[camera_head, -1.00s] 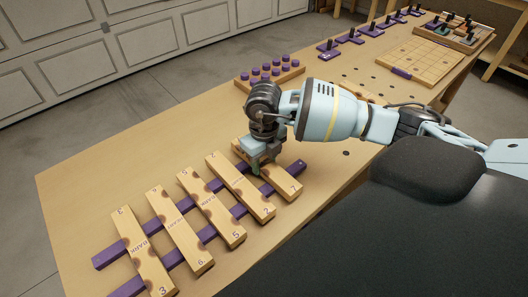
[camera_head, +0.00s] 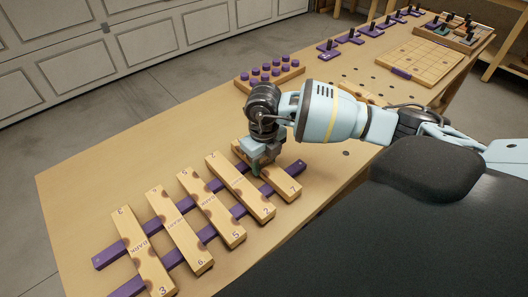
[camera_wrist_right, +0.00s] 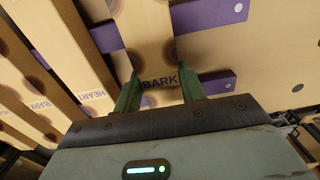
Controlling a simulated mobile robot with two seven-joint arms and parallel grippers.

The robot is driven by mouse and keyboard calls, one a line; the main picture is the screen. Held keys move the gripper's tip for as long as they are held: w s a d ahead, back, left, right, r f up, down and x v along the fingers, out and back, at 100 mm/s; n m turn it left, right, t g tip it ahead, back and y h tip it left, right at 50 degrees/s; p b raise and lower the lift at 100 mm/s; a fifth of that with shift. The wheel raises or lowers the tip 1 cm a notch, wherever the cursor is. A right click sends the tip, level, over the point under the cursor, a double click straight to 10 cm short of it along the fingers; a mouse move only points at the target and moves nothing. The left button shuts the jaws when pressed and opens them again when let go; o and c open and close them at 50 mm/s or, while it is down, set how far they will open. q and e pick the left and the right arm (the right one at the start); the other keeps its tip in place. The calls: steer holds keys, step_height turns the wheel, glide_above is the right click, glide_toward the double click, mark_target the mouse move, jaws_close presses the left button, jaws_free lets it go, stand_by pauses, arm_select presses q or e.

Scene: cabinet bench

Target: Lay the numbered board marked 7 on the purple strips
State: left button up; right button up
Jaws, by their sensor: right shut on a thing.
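The numbered board marked 7 (camera_head: 284,183) is the rightmost in a row of light wooden boards and lies across the purple strips (camera_head: 187,204). My right gripper (camera_head: 262,165) is above it, with its fingers down at the board's sides. In the right wrist view, the green fingers (camera_wrist_right: 160,88) are shut on this board (camera_wrist_right: 146,35), on either side of the word BARK. A purple strip (camera_wrist_right: 213,86) runs beneath the board and sticks out to the right. The far end of the board is partly hidden by my gripper in the head view. My left gripper is out of view.
Boards marked 2 (camera_head: 250,198), 5 (camera_head: 220,217), 6 (camera_head: 188,243) and 3 (camera_head: 143,253) lie side by side on the strips to the left. A block of purple pegs (camera_head: 270,73) stands behind my gripper. The bench's left corner is clear.

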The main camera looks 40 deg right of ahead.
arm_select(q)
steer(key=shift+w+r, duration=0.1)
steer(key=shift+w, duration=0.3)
arm_select(e)
steer(key=o, duration=1.2)
steer(key=shift+c, duration=0.2)
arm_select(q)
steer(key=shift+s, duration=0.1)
arm_select(e)
steer(key=shift+r+p, duration=0.3)
steer(key=shift+r, duration=0.75)
steer(key=shift+r+p, duration=1.25)
steer(key=shift+r, duration=0.75)
steer(key=shift+r+p, duration=0.45)
steer(key=shift+r, duration=0.55)
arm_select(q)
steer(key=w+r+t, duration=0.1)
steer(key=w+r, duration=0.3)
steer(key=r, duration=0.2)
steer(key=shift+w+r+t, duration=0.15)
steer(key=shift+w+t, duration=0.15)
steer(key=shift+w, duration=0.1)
